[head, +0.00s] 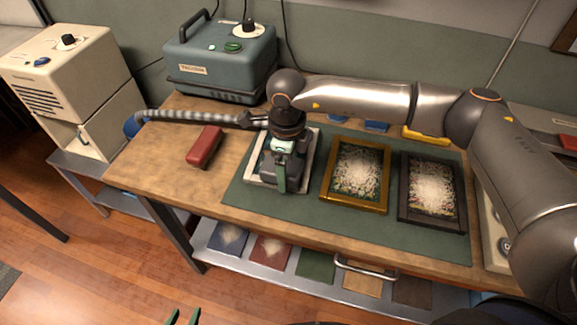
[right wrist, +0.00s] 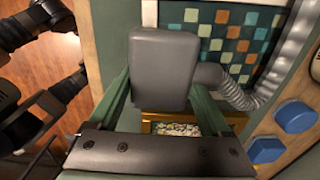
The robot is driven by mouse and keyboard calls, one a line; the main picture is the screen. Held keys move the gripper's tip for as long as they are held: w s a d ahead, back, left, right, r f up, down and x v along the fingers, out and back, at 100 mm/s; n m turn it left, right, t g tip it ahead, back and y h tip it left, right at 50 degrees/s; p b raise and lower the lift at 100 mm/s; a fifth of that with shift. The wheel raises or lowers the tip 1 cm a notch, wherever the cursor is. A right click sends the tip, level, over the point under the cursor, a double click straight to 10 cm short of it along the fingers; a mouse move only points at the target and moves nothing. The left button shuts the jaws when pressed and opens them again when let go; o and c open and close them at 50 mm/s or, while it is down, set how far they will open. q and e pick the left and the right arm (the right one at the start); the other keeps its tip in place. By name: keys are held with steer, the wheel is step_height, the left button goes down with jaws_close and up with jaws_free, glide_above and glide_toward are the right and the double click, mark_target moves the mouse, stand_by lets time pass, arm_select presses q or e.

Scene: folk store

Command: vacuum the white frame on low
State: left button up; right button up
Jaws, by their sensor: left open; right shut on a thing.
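The white frame (head: 309,160) lies flat on the green mat at the left, mostly hidden under my right gripper. In the right wrist view the framed picture (right wrist: 232,45) shows teal, orange and cream tiles. My right gripper (head: 280,175) is shut on the grey vacuum nozzle (right wrist: 160,70) and holds it over the frame. I cannot tell whether the nozzle touches it. A ribbed hose (head: 185,119) runs left from the nozzle. A teal machine (head: 220,65) with a black knob and green button stands behind. My left gripper (head: 183,317) is open and empty at the bottom edge.
A gold frame (head: 328,180) and a dark frame (head: 405,195) lie to the right on the green mat (head: 310,215). A red block (head: 204,147) lies left of the mat. A cream machine (head: 65,65) stands at far left. Coloured squares lie on the lower shelf (head: 210,245).

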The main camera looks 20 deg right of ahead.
step_height(320, 180, up, 2)
steer(key=shift+w+d+r, duration=0.1)
steer(key=shift+w+r, duration=0.05)
steer(key=shift+r, duration=0.1)
steer(key=shift+w+d+r+p, duration=0.1)
steer(key=shift+r+p, duration=0.05)
steer(key=shift+p, duration=0.25)
steer(key=shift+r+p, duration=0.4)
steer(key=shift+r, duration=0.45)
steer(key=shift+r+p, duration=0.85)
steer(key=shift+r, duration=0.95)
